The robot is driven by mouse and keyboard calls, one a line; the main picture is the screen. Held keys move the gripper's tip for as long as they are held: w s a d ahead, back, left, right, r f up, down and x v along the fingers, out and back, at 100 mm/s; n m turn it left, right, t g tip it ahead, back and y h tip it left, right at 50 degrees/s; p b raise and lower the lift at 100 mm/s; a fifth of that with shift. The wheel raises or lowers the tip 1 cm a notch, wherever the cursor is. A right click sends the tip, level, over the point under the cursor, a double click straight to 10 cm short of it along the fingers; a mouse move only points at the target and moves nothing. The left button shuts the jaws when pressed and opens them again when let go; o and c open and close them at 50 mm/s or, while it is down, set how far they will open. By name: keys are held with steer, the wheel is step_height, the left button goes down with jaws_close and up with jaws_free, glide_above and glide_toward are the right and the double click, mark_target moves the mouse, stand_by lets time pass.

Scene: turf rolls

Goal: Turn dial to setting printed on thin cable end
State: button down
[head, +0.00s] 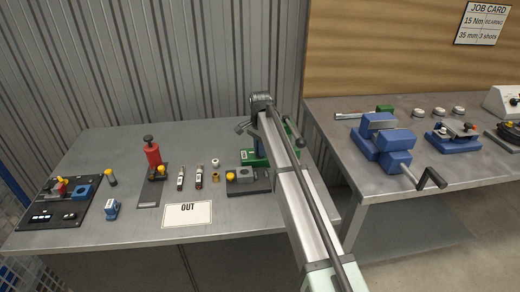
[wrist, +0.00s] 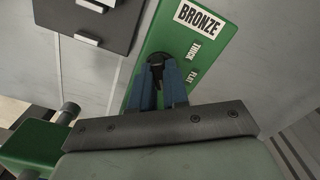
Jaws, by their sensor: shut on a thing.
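A green device (wrist: 185,35) with a white BRONZE label fills the upper middle of the wrist view. Smaller labels on it read THICK and what looks like FLAT. My gripper (wrist: 161,80) has its two blue fingers shut around a small black dial (wrist: 157,60) on this green face. The dial's pointer direction cannot be made out. In the head view the green device (head: 252,160) is at the back of the left table, partly hidden by my arm. Two slim pieces with pale labels, one left (head: 180,179) and one right (head: 199,178), lie left of it; their print is unreadable.
An OUT card (head: 187,214) lies at the table's front. A red-bodied press (head: 152,153), a black panel (head: 55,205) and a grey block on a dark base (head: 243,177) stand around. A blue vise (head: 385,140) and a job card (head: 483,22) are at right.

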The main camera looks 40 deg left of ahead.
steer(key=c, duration=1.1)
jaws_free()
steer(key=shift+r, duration=0.1)
step_height(320, 180, up, 14)
steer(key=shift+f, duration=0.15)
